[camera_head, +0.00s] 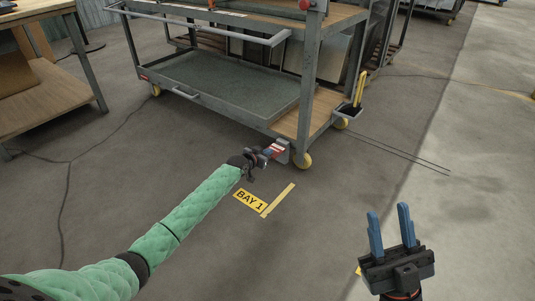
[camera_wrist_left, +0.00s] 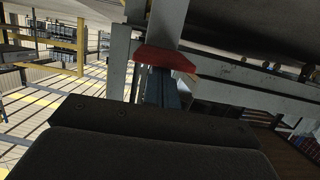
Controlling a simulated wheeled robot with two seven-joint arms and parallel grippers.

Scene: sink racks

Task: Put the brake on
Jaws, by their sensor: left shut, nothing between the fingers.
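The cart (camera_head: 232,78) stands on yellow-wheeled casters. A red brake part (camera_head: 277,151) sits at its near lower corner, beside the front caster (camera_head: 302,160). It also shows as a red bar (camera_wrist_left: 165,58) in the left wrist view. My left gripper (camera_head: 266,156) is at this corner, shut with nothing in it. Its blue fingers (camera_wrist_left: 161,88) reach up close to the red bar in the wrist view; I cannot tell whether they touch. My right gripper (camera_head: 390,211) is open and empty, away from the cart at the lower right.
A yellow BAY 1 floor label (camera_head: 250,201) and a yellow corner strip (camera_head: 278,201) lie in front of the cart. A wooden-shelved workbench (camera_head: 45,97) stands at the left. A holder with a yellow-handled tool (camera_head: 359,88) is on the cart's right end. The near floor is mostly clear.

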